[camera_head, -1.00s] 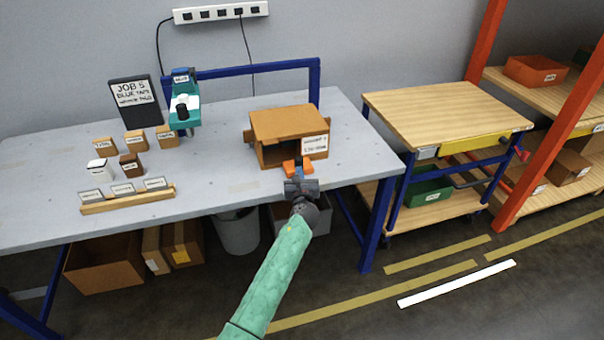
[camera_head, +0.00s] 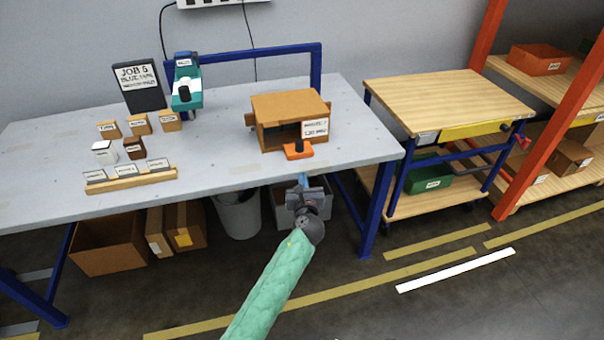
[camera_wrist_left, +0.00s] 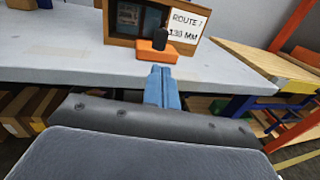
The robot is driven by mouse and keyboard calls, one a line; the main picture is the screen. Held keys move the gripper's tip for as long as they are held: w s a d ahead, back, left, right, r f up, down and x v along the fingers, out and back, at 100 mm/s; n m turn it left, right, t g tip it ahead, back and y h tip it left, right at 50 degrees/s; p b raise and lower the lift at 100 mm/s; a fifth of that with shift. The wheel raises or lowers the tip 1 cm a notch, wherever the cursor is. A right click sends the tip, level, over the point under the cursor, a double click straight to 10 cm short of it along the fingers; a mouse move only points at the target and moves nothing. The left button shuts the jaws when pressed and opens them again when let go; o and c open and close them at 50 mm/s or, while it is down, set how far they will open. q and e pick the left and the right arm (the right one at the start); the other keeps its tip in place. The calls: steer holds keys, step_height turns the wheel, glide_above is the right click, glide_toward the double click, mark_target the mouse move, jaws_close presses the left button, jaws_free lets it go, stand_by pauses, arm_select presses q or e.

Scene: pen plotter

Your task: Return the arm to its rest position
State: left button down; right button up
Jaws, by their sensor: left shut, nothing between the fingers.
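My left gripper (camera_head: 303,179) is in front of the table's front edge, with its blue fingers together and empty. The fingers also show in the left wrist view (camera_wrist_left: 162,86), pointing toward the table. Beyond them, an orange block with a black knob (camera_head: 298,152) sits at the open front of a brown box (camera_head: 288,105). The block also shows in the left wrist view (camera_wrist_left: 153,52), and a gap separates it from my fingers in the head view. My right gripper is in neither view now.
The grey table (camera_head: 225,165) carries a teal device (camera_head: 187,95), a black sign (camera_head: 136,86), small labelled blocks and a wooden card rail (camera_head: 130,182). A grey bin (camera_head: 237,215) stands below. A wooden-topped cart (camera_head: 445,100) is at right. Open floor lies in front.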

arm_select(q)
steer(key=shift+s, duration=0.5)
steer(key=shift+d, duration=0.1)
steer(key=s+a+f+n+g+y, duration=0.1)
steer(key=s+a+n+g, duration=0.2)
steer(key=n, duration=0.9)
steer(key=s+a+f+n+g, duration=0.1)
steer(key=s+a+n+g, duration=0.2)
steer(key=n, duration=0.9)
steer(key=s+a+f+n+g+h, duration=0.1)
steer(key=s+f, duration=0.5)
steer(key=s, duration=0.7)
steer(key=s+a+f+n+g+h, duration=0.2)
steer(key=s+f+g, duration=0.4)
steer(key=s, duration=0.8)
steer(key=s+a+f+n+g+h, duration=0.1)
steer(key=s+a+f+n+g, duration=0.2)
steer(key=s, duration=1)
step_height(320, 180, down, 3)
steer(key=a+n, duration=0.1)
steer(key=n, duration=0.1)
steer(key=shift+s+n, duration=0.3)
